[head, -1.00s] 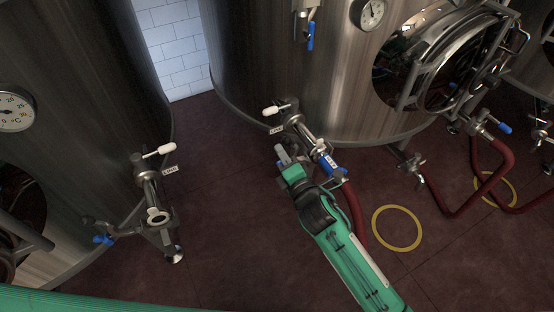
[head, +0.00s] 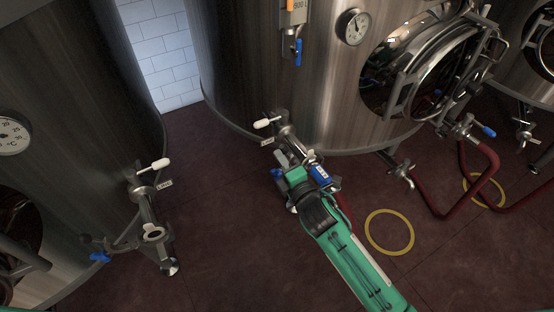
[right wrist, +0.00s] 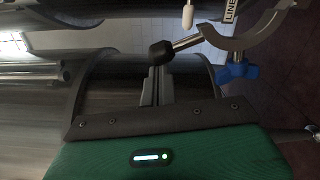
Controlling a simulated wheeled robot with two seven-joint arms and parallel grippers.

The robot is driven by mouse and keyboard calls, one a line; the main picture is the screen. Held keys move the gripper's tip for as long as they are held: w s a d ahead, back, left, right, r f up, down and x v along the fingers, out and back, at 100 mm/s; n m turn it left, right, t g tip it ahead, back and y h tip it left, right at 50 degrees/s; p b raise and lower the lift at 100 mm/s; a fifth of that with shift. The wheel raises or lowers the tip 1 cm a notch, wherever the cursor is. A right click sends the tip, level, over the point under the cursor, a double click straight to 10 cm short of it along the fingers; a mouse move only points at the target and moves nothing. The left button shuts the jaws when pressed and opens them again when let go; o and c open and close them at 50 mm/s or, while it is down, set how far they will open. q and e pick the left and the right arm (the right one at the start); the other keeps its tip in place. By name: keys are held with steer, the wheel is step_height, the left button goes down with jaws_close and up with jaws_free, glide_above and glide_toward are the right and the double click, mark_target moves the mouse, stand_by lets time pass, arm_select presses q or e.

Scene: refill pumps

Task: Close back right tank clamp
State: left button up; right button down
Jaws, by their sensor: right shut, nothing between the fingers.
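The tank outlet (head: 287,133) with its white-handled valve (head: 267,122) sticks out low from the large middle steel tank (head: 260,60). My right gripper (head: 282,160) is at the front end of this outlet, hiding much of the clamp. In the right wrist view, my shut, empty fingers (right wrist: 157,88) point up towards a black knob (right wrist: 161,53) on a metal rod. The curved metal clamp piece (right wrist: 252,34) is at upper right, with a blue wing nut (right wrist: 236,73) beside it. I cannot tell whether the fingers touch the knob. My left gripper is not in view.
A blue labelled part (head: 321,174) is just right of my right gripper. Another tank's outlet (head: 152,232) stands at left. Red hoses (head: 445,212) and a yellow floor ring (head: 389,232) are at right. The dark floor between the left and middle tanks is clear.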

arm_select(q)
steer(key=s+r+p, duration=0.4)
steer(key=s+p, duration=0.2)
arm_select(e)
steer(key=w+d+r+m, duration=0.2)
steer(key=w+d+m, duration=0.4)
steer(key=d+m, duration=0.4)
arm_select(q)
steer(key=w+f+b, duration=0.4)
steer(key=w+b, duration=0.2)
steer(key=b, duration=0.1)
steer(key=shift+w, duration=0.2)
arm_select(e)
steer(key=w+d+f+m+g, duration=0.1)
steer(key=w+d+f+m, duration=0.4)
steer(key=d+f+m, duration=0.3)
step_height(320, 180, down, 2)
steer(key=shift+w+d+f+m, duration=0.25)
steer(key=shift+d+m, duration=0.15)
steer(key=shift+d, duration=0.55)
steer(key=shift+r, duration=0.15)
